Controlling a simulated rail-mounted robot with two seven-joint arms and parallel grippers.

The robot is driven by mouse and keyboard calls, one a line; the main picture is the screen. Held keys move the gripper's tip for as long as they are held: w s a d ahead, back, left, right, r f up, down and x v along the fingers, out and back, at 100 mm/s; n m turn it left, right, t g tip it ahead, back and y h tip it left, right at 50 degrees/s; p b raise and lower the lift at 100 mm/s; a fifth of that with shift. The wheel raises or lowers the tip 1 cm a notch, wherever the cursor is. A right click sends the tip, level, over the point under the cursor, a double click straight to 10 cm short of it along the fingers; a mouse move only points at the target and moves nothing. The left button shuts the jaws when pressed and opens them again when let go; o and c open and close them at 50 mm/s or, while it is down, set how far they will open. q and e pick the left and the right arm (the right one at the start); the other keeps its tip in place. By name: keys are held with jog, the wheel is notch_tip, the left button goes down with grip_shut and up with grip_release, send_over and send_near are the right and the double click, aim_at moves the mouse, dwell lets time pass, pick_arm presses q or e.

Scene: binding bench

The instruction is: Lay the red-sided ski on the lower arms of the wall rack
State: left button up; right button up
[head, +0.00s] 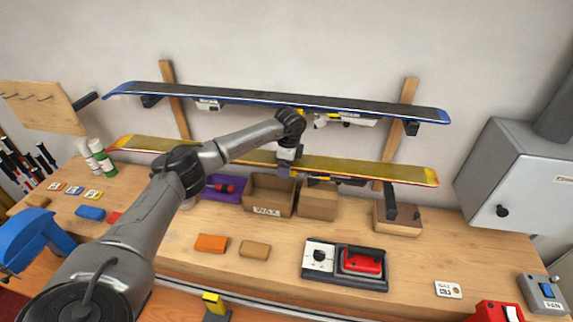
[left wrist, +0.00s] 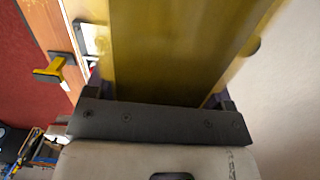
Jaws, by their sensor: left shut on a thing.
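The ski with a yellow face (head: 385,172) and red along its edge and tips spans the lower level of the wall rack (head: 402,105). My left gripper (head: 286,168) is shut on it near the middle. In the left wrist view the yellow face (left wrist: 180,50) runs away between the fingers of the gripper (left wrist: 155,100). A dark lower rack arm (head: 390,203) shows below the ski's right part. I cannot tell whether the ski touches it. The other lower arm is not clearly seen. My right gripper is not in view.
A blue-edged ski (head: 270,98) lies on the upper arms above. Below stand a WAX box (head: 267,203), a second cardboard box (head: 318,203) and a wooden block (head: 398,222). A red iron (head: 362,261) sits on the bench front. A grey cabinet (head: 515,175) is at right.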

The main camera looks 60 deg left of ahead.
pick_arm(q)
notch_tip(320, 180, down, 9)
jog(key=b, duration=0.7)
dwell(0.7)
jog(key=shift+f, duration=0.2)
dwell(0.3)
jog(key=o, duration=1.1)
jog(key=shift+c, duration=0.2)
jog(key=shift+o, duration=0.5)
jog(key=shift+f, duration=0.15)
